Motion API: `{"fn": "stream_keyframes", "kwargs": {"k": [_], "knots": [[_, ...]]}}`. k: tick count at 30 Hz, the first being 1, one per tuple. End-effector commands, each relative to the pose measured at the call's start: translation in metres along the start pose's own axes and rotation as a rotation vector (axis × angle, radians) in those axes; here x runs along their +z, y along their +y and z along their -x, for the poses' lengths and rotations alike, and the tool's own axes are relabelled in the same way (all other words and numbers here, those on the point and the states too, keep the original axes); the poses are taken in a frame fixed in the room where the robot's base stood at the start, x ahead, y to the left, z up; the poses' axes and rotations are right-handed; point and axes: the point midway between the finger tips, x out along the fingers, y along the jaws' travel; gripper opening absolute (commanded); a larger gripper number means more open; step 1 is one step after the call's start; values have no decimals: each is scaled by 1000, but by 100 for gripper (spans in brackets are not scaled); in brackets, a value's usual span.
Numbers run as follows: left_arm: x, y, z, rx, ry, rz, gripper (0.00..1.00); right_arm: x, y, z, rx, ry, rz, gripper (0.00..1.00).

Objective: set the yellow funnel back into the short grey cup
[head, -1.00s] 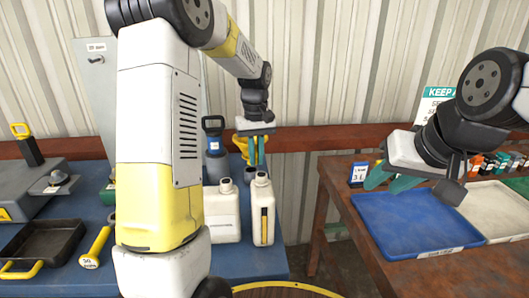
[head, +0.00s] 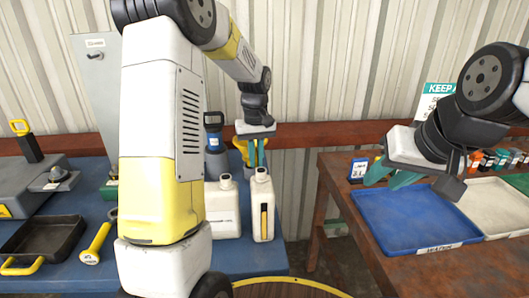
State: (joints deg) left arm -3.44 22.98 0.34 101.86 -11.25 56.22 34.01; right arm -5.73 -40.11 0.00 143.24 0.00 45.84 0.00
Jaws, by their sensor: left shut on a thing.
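The yellow funnel (head: 242,148) shows partly behind the teal fingers of my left gripper (head: 257,152). My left gripper points down above the back right of the blue table, and is shut on the funnel. The white jugs in front hide what is below it. I cannot make out the short grey cup; it may be hidden behind my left arm or the jugs. My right gripper (head: 390,176) is open and empty above the left part of the blue tray.
Two white jugs (head: 223,208) (head: 262,222) stand on the blue table (head: 245,258) just in front of my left gripper. A blue tray (head: 410,222) lies on the brown table at right. A gap separates the tables.

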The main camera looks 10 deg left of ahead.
Motion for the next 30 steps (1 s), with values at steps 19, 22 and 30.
{"fn": "stream_keyframes", "kwargs": {"k": [19, 22, 30], "knots": [[0, 0, -20, 0, 0, 0, 0, 0, 0, 0, 0, 0, 0, 36], [0, 0, -23, 0, 0, 0, 0, 0, 0, 0, 0, 0, 0, 36], [0, 0, -30, 0, 0, 0, 0, 0, 0, 0, 0, 0, 0, 36]]}}
